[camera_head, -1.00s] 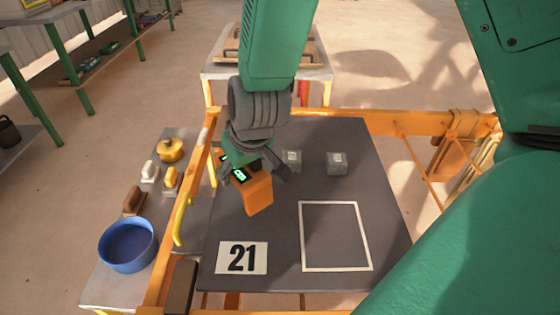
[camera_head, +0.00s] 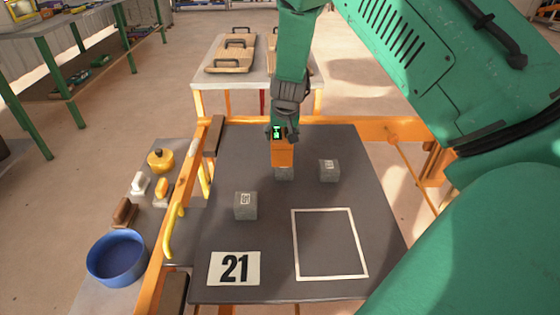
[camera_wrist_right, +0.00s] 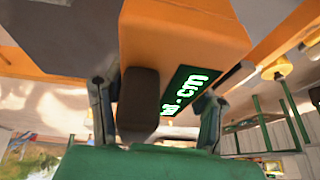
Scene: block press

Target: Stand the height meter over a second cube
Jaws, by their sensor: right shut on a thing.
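My right gripper (camera_head: 281,134) is shut on the orange height meter (camera_head: 283,153), a block with a lit green display. The meter is upright over the middle grey cube (camera_head: 284,174), whose top it hides. I cannot tell if they touch. A second grey cube (camera_head: 245,206) stands nearer, to the left, and a third (camera_head: 329,171) to the right. In the right wrist view the orange meter (camera_wrist_right: 185,35) and its "cm" display sit beyond the fingers (camera_wrist_right: 155,105), with a dark grip between them. My left gripper is not in view.
The dark table (camera_head: 225,165) has a white square outline (camera_head: 330,275) and a "21" card (camera_head: 234,268) at its front. A side bench at left holds a blue bowl (camera_head: 117,257) and several yellow, white and brown items. The outlined square is empty.

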